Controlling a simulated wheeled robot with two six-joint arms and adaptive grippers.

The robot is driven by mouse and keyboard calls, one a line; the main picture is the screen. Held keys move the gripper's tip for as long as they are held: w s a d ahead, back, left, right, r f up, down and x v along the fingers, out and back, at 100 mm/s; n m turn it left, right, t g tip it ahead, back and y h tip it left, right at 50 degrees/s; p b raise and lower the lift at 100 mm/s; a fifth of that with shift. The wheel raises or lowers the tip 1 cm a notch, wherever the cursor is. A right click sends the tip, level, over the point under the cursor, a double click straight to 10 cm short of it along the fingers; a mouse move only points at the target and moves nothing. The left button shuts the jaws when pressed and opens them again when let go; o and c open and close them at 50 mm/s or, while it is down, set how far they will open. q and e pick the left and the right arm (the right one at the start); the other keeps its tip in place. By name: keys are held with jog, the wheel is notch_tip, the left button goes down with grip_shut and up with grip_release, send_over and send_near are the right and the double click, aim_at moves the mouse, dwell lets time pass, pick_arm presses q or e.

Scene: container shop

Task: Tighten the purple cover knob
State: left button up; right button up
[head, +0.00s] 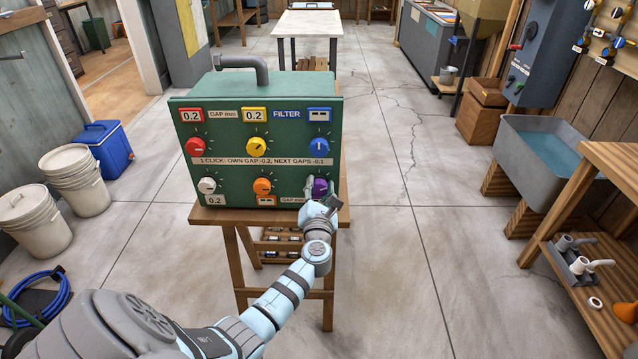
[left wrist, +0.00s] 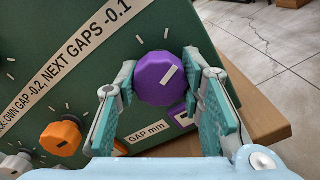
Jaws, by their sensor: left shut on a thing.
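The purple cover knob (head: 320,187) is at the lower right of the green control box (head: 185,150). My left gripper (head: 319,192) reaches it from the front, and its fingers stand on both sides of the knob, shut on it. In the left wrist view the purple knob (left wrist: 157,82) sits between the teal finger pads, its white mark pointing to the upper right. The small purple-framed display (left wrist: 186,118) below it is partly hidden by a finger. My right gripper is not in view.
Red (head: 194,146), yellow (head: 256,147), blue (head: 319,145), white (head: 207,185) and orange (head: 262,186) knobs share the panel. The box stands on a wooden stand (head: 230,216). A grey sink (head: 515,160) stands at right; white buckets (head: 35,222) stand at left. Open floor lies between.

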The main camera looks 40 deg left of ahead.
pick_arm(q)
jog(key=m+p, duration=0.2)
jog(key=m, duration=0.1)
jog(key=shift+r+m, duration=0.15)
jog(key=shift+m, duration=0.25)
jog(key=m+p, duration=0.2)
jog(key=m, duration=0.1)
jog(key=shift+m, duration=0.3)
jog(key=m+p, duration=0.1)
jog(key=m, duration=0.2)
jog(key=shift+p, duration=0.35)
jog(key=shift+m+p, duration=0.4)
jog(key=shift+m, duration=0.9)
jog(key=o, duration=1.2)
